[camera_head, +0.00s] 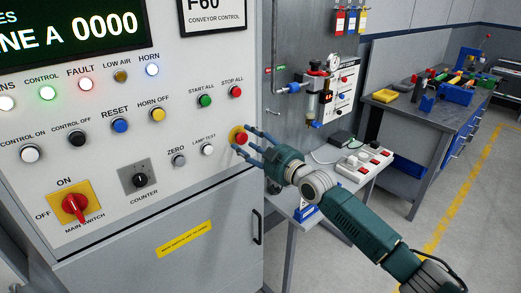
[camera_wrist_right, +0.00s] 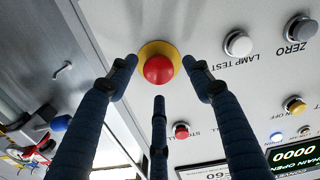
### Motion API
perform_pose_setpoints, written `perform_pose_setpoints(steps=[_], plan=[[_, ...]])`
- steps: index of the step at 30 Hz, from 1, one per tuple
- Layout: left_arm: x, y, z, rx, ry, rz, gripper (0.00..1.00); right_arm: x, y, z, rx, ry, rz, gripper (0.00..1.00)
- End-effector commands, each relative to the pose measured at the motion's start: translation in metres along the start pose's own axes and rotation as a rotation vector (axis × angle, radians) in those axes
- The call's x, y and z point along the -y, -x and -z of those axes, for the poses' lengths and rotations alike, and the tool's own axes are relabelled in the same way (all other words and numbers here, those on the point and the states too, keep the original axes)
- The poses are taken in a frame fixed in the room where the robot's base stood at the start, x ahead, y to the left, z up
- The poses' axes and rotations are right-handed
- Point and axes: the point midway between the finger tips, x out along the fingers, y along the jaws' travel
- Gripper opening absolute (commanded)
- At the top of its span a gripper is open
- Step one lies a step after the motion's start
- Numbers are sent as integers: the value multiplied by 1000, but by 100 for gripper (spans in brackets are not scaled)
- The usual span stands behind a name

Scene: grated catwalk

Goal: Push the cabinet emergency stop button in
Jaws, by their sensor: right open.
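The emergency stop button (camera_head: 241,139) is a red mushroom head on a yellow round base, low on the right edge of the grey cabinet panel (camera_head: 118,165). My right gripper (camera_head: 248,142) is in front of it, with its blue fingers spread open and pointing at the panel. In the right wrist view the red button (camera_wrist_right: 158,69) shows between the spread fingertips, fully visible above the middle finger. The fingers hold nothing. I cannot tell whether any fingertip touches the button or panel. My left gripper is not in view.
Nearby on the panel are the STOP ALL button (camera_head: 236,91), the lamp test button (camera_head: 208,149) and the red main switch (camera_head: 75,206). A door handle (camera_head: 257,227) is below. Right of the cabinet stand a small table with a power strip (camera_head: 364,163) and a workbench (camera_head: 420,105).

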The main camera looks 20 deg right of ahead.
Motion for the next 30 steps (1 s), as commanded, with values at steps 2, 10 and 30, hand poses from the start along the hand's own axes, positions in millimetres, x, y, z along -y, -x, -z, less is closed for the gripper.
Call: perform_pose_setpoints(steps=[2,10,30], plan=[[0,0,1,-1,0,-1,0,0,19,-2,2,2,0,50],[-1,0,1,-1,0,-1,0,1,73,-1,2,3,1,50],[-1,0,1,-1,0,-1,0,1,94,1,-2,1,0,50]])
